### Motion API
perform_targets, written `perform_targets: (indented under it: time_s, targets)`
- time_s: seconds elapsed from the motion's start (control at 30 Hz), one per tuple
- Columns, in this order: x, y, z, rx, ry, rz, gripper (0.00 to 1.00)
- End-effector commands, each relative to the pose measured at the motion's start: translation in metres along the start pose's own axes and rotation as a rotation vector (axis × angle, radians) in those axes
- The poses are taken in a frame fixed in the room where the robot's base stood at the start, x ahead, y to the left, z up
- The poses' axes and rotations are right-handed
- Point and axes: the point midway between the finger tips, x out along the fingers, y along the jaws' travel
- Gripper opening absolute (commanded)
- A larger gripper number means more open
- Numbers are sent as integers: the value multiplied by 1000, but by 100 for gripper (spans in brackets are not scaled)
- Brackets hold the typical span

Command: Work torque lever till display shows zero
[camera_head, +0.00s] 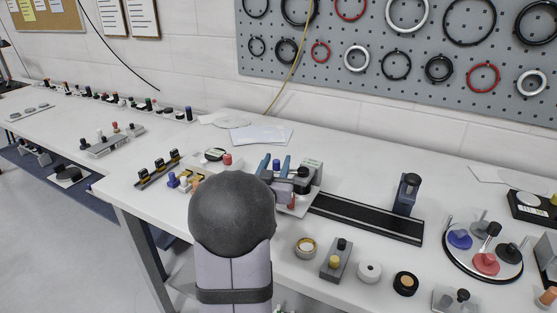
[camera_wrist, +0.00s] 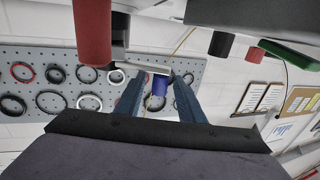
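The mirror fixture (camera_head: 312,176) stands on the bench just beyond my arm, with a dark cylinder, a green-topped part and a red handle (camera_head: 291,201). A blue-capped lever (camera_head: 276,164) shows between the fingers of my gripper (camera_head: 275,166). In the wrist view the blue cap (camera_wrist: 160,85) lies between the two blue fingers of my gripper (camera_wrist: 158,97), with a gap on each side. The fingers are apart and hold nothing that I can see. A large red handle (camera_wrist: 92,32) is near the wrist camera at upper left. I cannot make out a display reading. My arm hides part of the fixture.
A black rail (camera_head: 365,217) runs right from the fixture to a dark upright block (camera_head: 407,194). A round tray (camera_head: 483,262) with coloured knobs lies at the right. Small parts line the front edge. A pegboard (camera_head: 400,50) with rings hangs behind.

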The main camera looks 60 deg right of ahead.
Motion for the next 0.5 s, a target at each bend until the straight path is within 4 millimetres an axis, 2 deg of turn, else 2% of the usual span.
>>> perform_targets:
  time_s: [0.2, 0.5]
  targets:
    - [-27, 0, 0, 0, 1, -1, 35]
    - [-39, 0, 0, -1, 1, 0, 35]
